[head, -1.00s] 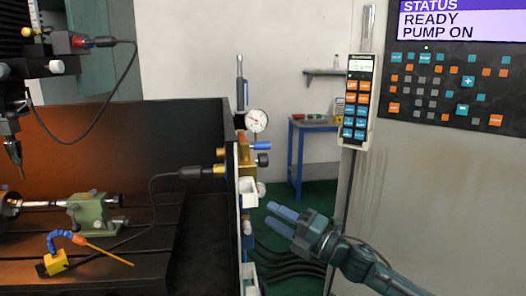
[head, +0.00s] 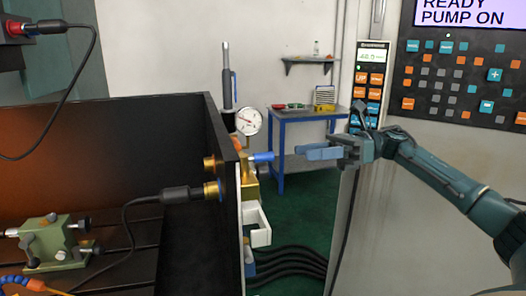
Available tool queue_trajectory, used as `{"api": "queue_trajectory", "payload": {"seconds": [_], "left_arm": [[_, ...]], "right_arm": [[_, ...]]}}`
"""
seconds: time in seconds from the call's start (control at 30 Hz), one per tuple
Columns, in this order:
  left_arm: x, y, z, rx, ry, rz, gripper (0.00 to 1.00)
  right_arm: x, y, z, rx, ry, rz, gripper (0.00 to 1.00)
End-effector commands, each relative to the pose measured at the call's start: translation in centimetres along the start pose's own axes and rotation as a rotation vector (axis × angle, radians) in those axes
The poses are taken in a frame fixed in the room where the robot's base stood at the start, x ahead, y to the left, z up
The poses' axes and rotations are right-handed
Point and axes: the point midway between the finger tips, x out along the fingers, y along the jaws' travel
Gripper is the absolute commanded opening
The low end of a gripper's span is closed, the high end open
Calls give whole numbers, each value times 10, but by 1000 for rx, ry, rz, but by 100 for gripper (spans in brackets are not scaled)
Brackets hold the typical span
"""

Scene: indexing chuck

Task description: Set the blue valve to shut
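The blue valve handle (head: 263,157) is a short blue lever. It sticks out to the right, roughly level, from the brass valve body (head: 249,183) below a round dial gauge (head: 248,121). My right gripper (head: 310,153) is to the right of the handle at nearly the same height in the head view, with its fingers pointing left towards it. A gap shows between the fingertips and the handle. The fingers are seen nearly edge-on, so their opening cannot be made out. My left gripper is not in view.
The dark machine wall (head: 219,140) stands just left of the valve. A cabinet with a control pendant (head: 369,77) is behind my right arm. A blue table (head: 300,119) stands at the back, with green floor between.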

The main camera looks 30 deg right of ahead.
Motion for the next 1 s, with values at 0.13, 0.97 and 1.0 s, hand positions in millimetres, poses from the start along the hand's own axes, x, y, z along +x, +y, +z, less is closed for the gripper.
{"api": "queue_trajectory", "payload": {"seconds": [0.13, 0.97, 1.0], "left_arm": [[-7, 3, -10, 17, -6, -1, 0], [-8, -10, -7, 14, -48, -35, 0], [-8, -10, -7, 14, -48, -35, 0]], "right_arm": [[35, 2, 4, 0, 0, 5, 39], [99, 0, 0, 2, -1, 0, 34], [99, 0, 0, 2, -1, 0, 31]]}}
